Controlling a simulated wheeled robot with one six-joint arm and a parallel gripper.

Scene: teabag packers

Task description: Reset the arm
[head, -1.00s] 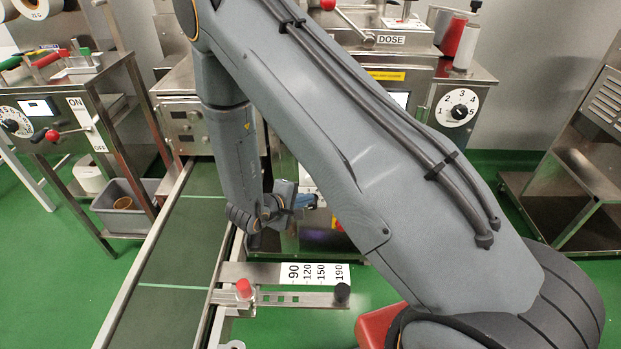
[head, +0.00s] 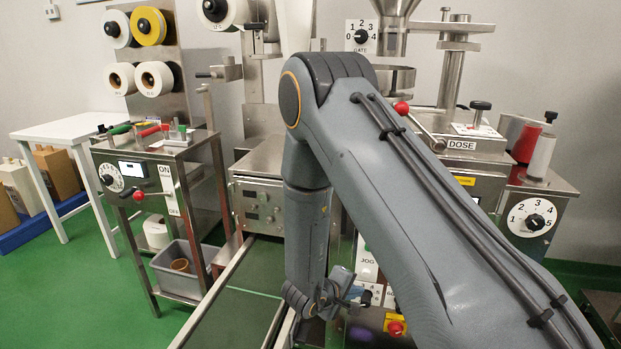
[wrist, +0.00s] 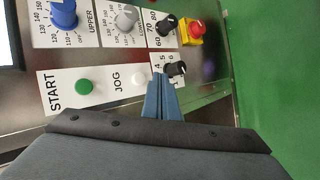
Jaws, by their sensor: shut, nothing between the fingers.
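My gripper (head: 355,291) hangs at the end of my grey arm, low in front of the packing machine in the head view. In the wrist view my gripper (wrist: 163,84) shows as two blue fingers pressed together with nothing between them. The fingertips appear over a control panel (wrist: 118,68), close to a small black knob (wrist: 176,69). I cannot tell whether they touch the panel. The green START button (wrist: 84,87) and the white JOG button (wrist: 138,77) are beside the fingers. My arm hides much of the machine in the head view.
A red emergency button (wrist: 197,29) sits on a yellow base by the panel's edge. A conveyor belt (head: 234,318) runs to the left of my gripper. A steel cabinet (head: 150,177) with an ON/OFF lever stands at the left. Green floor (head: 85,290) is clear there.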

